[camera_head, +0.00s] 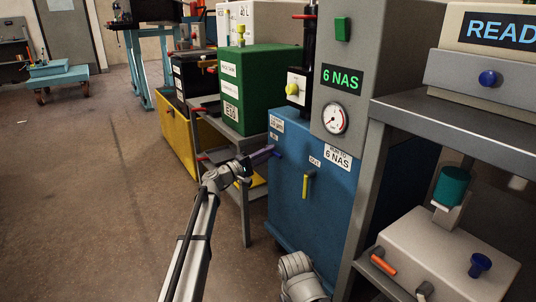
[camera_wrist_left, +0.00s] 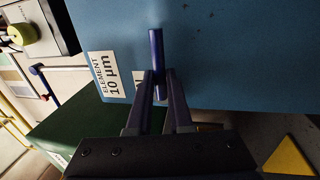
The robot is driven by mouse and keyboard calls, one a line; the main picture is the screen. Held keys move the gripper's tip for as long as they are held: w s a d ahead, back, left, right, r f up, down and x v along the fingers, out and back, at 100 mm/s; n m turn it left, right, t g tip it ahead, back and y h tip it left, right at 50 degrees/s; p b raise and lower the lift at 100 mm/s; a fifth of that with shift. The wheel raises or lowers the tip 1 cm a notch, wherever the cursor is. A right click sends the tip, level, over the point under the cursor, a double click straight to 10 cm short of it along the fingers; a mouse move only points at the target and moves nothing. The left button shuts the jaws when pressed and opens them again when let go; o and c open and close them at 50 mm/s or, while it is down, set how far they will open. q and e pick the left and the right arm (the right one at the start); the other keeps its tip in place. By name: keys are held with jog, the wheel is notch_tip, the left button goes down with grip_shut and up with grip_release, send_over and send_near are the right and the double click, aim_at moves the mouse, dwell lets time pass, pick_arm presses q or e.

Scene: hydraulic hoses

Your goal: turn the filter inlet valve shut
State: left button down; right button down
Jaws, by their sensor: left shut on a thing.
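The filter is a blue cabinet (camera_head: 285,205) with an "OUT" label and a yellow upright lever (camera_head: 306,186) on its front. The inlet valve's blue lever (camera_head: 277,154) is near the cabinet's left front edge, mostly hidden by my gripper in the head view. In the left wrist view the blue lever (camera_wrist_left: 156,48) stands out past my fingertips, against the blue panel. My left gripper (camera_head: 262,155) is shut on this lever, its fingers (camera_wrist_left: 159,78) on either side of the lever's end. My right gripper is not in view.
A grey column with a gauge (camera_head: 333,119) and a "6 NAS" display stands right of the cabinet. A green box (camera_head: 260,85) on a grey stand (camera_head: 240,125) is to the left. A grey bench (camera_head: 440,125) is at right.

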pick_arm(q)
jog(key=shift+a, duration=0.1)
dwell(0.3)
jog(key=c, duration=0.8)
grip_release()
jog(key=shift+c, duration=0.2)
jog(key=b+v, duration=0.1)
jog(key=v, duration=0.6)
jog(key=shift+s+a, duration=0.25)
jog(key=shift+f, duration=0.1)
